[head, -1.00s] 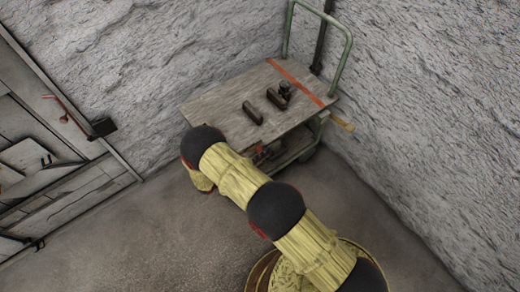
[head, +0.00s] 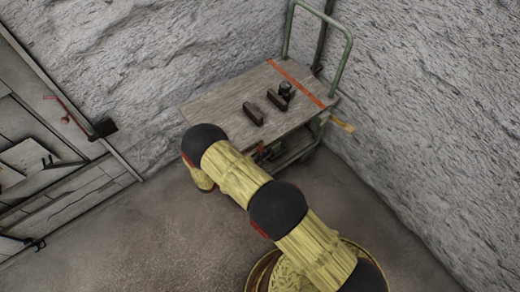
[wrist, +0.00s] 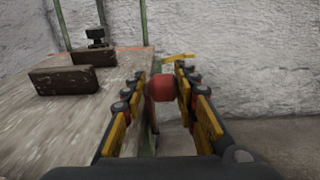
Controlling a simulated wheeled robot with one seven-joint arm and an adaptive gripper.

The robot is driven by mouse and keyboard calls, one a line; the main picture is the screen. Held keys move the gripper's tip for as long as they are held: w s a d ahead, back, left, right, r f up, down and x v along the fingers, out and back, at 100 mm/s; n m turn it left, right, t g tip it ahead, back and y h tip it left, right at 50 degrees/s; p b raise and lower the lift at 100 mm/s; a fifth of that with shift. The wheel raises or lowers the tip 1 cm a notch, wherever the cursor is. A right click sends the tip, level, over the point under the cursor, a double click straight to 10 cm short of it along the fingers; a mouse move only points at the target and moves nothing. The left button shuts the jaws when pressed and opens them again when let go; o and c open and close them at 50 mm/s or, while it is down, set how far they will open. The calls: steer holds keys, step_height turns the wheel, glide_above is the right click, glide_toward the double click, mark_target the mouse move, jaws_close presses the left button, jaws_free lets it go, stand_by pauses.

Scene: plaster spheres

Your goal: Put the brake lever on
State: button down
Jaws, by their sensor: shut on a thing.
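A red rounded knob (wrist: 161,88) sits between the two fingers of my gripper (wrist: 167,76) in the wrist view, and the fingers are shut on it. It looks like the end of the brake lever; a narrow red piece runs down below it, partly hidden by the left finger. The knob is beside the edge of the cart's wooden top (head: 215,103). In the head view my gripper and the knob cannot be made out behind my arm. I cannot tell the lever's exact angle or whether the brake is on.
On the cart top are two dark blocks (head: 253,114) (head: 277,99) and a small dark clamp-like object (head: 287,90). A green push handle (head: 345,52) rises at the back. Rough grey walls (head: 425,100) stand close behind and right. Open floor (head: 130,235) lies at front left.

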steer(key=w+d+g+y+p, duration=0.3)
steer(key=w+d+y+p, duration=0.1)
steer(key=d, duration=0.3)
steer(key=w+d+f+g+y+p, duration=0.1)
steer(key=w+d+g+y+p, duration=0.2)
steer(key=d, duration=0.5)
steer(key=shift+w+f+g+y+p, duration=0.15)
steer(key=shift+w+g+y+p, duration=0.4)
steer(key=shift+y+p, duration=1)
steer(key=shift+w+h, duration=0.15)
steer(key=shift+h, duration=0.1)
steer(key=c, duration=1.8)
jaws_free()
steer(key=shift+o, duration=1.1)
steer(key=shift+w+d, duration=0.1)
steer(key=shift+o, duration=0.5)
steer(key=shift+w+t, duration=0.2)
steer(key=shift+t, duration=0.05)
steer(key=shift+w+a+r, duration=0.1)
steer(key=shift+a+r, duration=0.15)
